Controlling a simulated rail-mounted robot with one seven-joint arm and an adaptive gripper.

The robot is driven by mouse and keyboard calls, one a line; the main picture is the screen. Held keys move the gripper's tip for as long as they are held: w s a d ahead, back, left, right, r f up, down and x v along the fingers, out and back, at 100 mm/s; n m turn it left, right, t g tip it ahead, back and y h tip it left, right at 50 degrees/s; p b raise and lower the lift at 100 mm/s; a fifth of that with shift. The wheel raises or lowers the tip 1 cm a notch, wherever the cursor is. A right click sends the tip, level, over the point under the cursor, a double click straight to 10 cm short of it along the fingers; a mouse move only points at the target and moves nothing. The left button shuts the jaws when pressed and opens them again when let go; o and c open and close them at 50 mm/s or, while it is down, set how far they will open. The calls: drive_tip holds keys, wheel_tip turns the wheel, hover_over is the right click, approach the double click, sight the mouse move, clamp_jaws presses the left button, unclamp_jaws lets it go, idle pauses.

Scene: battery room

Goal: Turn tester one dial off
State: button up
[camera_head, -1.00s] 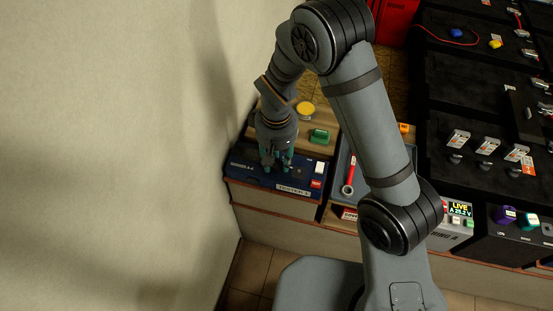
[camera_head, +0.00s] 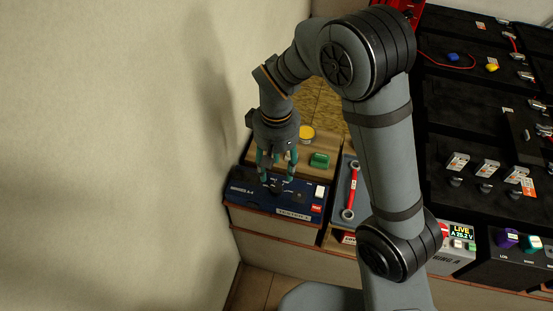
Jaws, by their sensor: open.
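Tester one (camera_head: 242,202) is a dark blue box at the left end of the bench, against the wall. Its front carries a white label reading TESTER 1, and its top has a white switch and a red button at the right. A dark dial (camera_head: 276,187) shows on its top, partly behind my fingertips; its setting is too small to read. My gripper (camera_head: 275,178) points down above the tester, with its teal fingers apart, at the dial. I cannot tell whether the fingers touch it.
A green block (camera_head: 320,160) and a yellow disc (camera_head: 306,132) sit on the wooden board behind the tester. A lit meter (camera_head: 460,236) and black battery blocks (camera_head: 480,140) stand farther right.

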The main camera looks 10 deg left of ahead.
sight(277, 187)
drive_tip(key=shift+r, duration=1.65)
drive_tip(key=shift+f, duration=0.15)
wheel_tip(277, 187, down, 12)
drive_tip(key=shift+r, duration=0.15)
